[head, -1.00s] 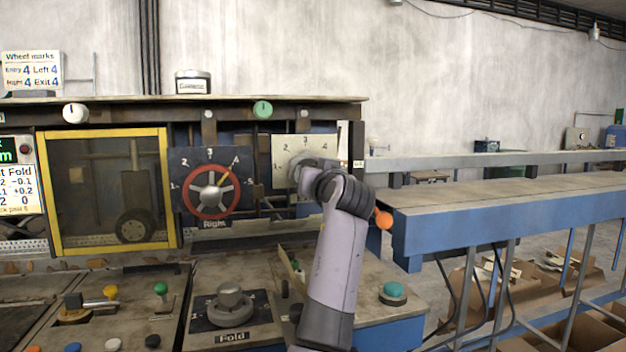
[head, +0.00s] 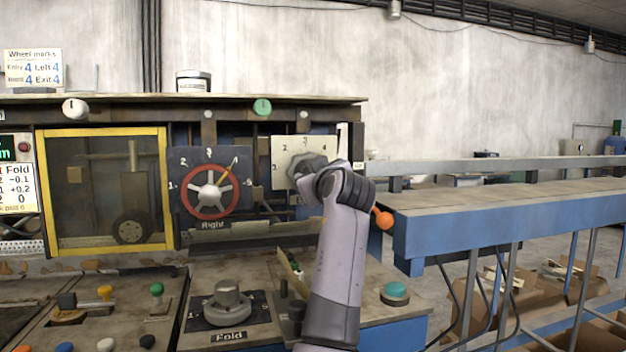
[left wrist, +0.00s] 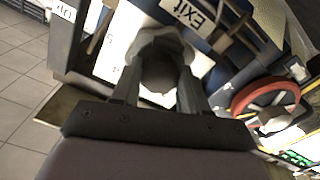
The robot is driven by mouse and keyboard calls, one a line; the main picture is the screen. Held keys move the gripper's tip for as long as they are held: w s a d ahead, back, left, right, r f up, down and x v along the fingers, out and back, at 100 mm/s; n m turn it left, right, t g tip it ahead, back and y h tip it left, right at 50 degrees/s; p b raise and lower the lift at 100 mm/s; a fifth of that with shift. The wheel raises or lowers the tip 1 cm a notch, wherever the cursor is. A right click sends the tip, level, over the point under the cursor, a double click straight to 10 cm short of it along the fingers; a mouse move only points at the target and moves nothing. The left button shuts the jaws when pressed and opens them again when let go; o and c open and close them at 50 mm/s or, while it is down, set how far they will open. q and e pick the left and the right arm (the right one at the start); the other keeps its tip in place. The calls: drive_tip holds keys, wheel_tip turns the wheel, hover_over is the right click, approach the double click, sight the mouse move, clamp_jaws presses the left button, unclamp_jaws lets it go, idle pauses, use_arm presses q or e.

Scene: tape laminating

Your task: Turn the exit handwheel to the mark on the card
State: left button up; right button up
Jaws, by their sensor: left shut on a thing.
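My left gripper (head: 305,170) is at the plate and hides most of the exit handwheel. In the left wrist view the fingers (left wrist: 159,90) are shut on the grey round handwheel hub (left wrist: 160,68), below the "Exit" label (left wrist: 182,12). The wheel's pointer is hidden, so I cannot tell its reading. The marks card (head: 34,68) at the upper left reads Exit 4. My right gripper is not in view.
The red right handwheel (head: 210,215) stands left of the exit dial, its yellow pointer near 4. It also shows in the left wrist view (left wrist: 238,100). A Fold knob (head: 228,300) sits below. An orange ball knob (head: 383,218) and blue conveyor (head: 500,225) are at the right.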

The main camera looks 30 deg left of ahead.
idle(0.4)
use_arm(q)
drive_tip(key=o, duration=1.1)
drive_tip(key=shift+c, duration=0.2)
drive_tip(key=b+v, duration=0.2)
drive_tip(key=v, duration=0.5)
drive_tip(key=shift+s, duration=0.1)
